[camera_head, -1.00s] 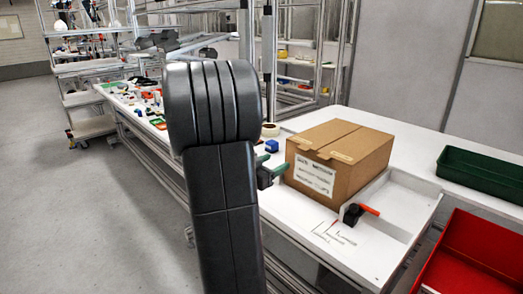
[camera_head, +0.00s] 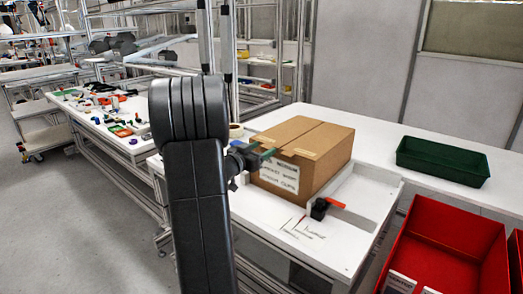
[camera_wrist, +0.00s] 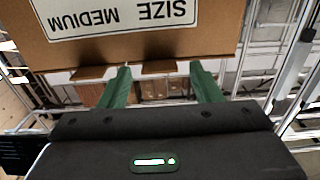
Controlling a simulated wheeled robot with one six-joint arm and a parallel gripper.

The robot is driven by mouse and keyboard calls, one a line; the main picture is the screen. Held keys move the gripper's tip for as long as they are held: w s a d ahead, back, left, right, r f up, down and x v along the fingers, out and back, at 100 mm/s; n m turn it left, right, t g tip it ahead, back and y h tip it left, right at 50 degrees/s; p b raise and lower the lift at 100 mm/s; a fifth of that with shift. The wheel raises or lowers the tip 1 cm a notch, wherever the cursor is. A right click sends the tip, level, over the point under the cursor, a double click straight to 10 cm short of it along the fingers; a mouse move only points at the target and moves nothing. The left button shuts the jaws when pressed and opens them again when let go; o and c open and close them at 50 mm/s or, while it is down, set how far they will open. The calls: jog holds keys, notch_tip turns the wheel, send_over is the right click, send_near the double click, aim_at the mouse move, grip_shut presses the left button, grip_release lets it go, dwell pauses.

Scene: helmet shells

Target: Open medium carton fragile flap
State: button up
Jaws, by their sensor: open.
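The brown medium carton (camera_head: 318,150) stands on the white bench, with a white label (camera_head: 278,175) on its near face and a seam across its closed top. In the wrist view the carton (camera_wrist: 150,45) fills the top, and its label reading "SIZE MEDIUM" appears upside down. My gripper (camera_head: 268,153) has green fingers and is at the carton's near left upper corner. In the wrist view my gripper (camera_wrist: 160,80) is open, its two fingers apart near the carton's edge with nothing between them. I cannot tell whether they touch it. My arm hides part of the bench.
A white tray area (camera_head: 375,190) with a black and red clamp (camera_head: 320,208) lies right of the carton. A green bin (camera_head: 443,160) and a red bin (camera_head: 445,245) stand further right. A roll of tape (camera_head: 236,131) sits behind my gripper. Small parts cover the left bench.

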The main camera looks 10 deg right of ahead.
jog(key=shift+w+d, duration=0.15)
jog(key=shift+d, duration=0.1)
grip_shut()
jog(key=shift+r, duration=0.15)
